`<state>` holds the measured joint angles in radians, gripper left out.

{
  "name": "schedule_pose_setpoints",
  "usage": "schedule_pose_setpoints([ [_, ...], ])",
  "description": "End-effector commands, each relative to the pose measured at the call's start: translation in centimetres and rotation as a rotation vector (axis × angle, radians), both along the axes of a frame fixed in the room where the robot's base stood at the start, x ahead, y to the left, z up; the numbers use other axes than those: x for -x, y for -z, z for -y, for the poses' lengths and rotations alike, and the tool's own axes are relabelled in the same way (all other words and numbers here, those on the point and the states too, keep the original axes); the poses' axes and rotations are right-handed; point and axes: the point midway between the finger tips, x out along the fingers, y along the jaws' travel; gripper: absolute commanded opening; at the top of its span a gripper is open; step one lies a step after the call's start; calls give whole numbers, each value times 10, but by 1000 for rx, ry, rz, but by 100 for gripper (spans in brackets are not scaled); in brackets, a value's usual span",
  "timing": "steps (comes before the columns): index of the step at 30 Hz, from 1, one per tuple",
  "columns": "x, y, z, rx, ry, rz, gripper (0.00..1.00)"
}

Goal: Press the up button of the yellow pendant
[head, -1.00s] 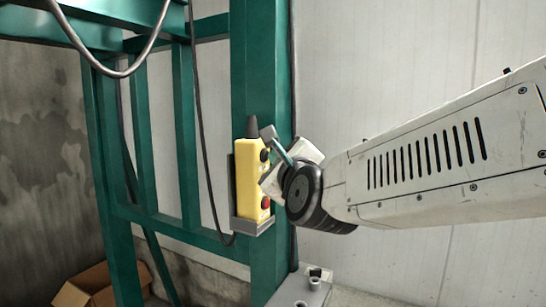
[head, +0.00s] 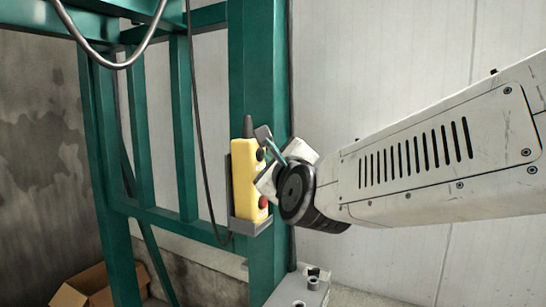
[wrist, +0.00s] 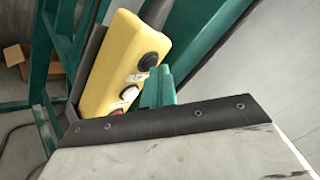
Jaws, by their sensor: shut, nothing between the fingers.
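The yellow pendant (head: 242,182) stands upright in a grey holder on a green post. A dark button (head: 260,154) near its top and a red button (head: 263,202) lower down face right. Button markings are too small to read. My gripper (head: 266,137) is shut and empty, close to the right of the pendant's upper part. In the wrist view its teal fingers (wrist: 159,87) are beside the black button; contact cannot be told.
The green post (head: 266,80) and frame stand behind the pendant. A dark cable hangs left of it, and a grey hose (head: 115,65) loops at upper left. A cardboard box (head: 95,287) lies at lower left. Open space lies to the right before the pale wall.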

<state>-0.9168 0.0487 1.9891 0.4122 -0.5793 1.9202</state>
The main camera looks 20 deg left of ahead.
Motion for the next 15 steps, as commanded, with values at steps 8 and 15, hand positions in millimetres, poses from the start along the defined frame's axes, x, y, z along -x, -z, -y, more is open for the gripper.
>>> schedule_pose_setpoints([
  [8,0,0,10,1,1,1,0],
  [15,2,0,21,0,0,0,0],
])
